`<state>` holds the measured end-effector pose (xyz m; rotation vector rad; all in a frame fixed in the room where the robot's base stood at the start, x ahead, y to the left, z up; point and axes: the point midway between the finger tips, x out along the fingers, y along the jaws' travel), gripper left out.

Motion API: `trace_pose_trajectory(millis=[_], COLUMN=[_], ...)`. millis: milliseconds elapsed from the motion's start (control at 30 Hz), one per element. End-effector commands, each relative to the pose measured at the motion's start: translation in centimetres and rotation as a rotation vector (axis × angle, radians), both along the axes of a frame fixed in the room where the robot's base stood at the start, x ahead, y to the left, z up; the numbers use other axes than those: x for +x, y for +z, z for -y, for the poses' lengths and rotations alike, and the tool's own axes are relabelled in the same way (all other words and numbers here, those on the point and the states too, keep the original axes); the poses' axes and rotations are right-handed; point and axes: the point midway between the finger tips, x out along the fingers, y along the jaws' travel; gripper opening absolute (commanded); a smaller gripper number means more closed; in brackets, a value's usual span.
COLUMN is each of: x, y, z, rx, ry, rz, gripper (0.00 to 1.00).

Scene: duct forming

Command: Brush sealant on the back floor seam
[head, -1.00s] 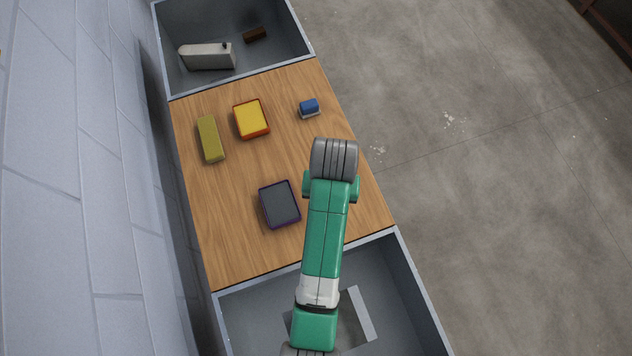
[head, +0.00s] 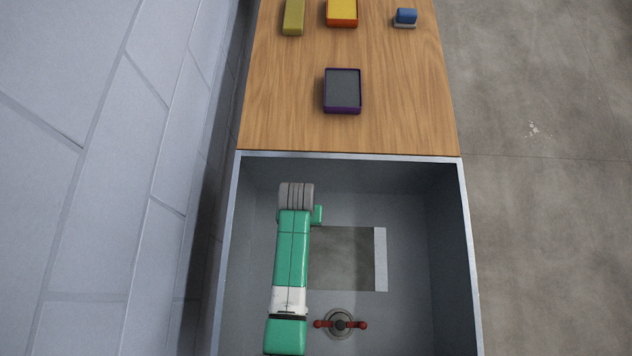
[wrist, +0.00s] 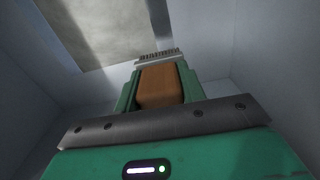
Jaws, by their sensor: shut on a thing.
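In the wrist view my gripper (wrist: 157,78) is shut on a brush (wrist: 160,88) with a brown handle. The brush's pale head and short bristles point away from the gripper. Grey duct floor and walls surround it, and a seam between panels (wrist: 228,82) runs at the right. I cannot tell whether the bristles touch any surface or carry sealant. In the head view my arm reaches down into the open grey duct (head: 448,215), along its left side. The arm hides the gripper and brush there. The duct's far wall (head: 350,176) meets its floor beyond the arm.
The duct floor has a rectangular opening (head: 342,260) with a pale strip (head: 380,260) on its right. A red-handled fitting (head: 340,324) sits nearer. A wooden table (head: 400,110) behind holds a dark purple-rimmed tray (head: 342,90), yellow block (head: 293,16), orange-and-yellow box (head: 342,12) and blue block (head: 406,17).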

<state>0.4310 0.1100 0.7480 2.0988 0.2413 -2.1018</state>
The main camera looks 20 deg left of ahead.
Motion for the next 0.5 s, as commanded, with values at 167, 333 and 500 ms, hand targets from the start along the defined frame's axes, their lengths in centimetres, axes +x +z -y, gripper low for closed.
trace_pose_trajectory(millis=[167,333,500], x=[-0.7,-0.7,-0.7], y=[-3.2,-3.2,-3.8], z=[-0.8,-0.8,-0.8], rx=[0.000,0.000,0.000], ry=[0.019,0.020,0.020], rz=[0.002,0.002,0.001], gripper=[0.22,0.22,0.22])
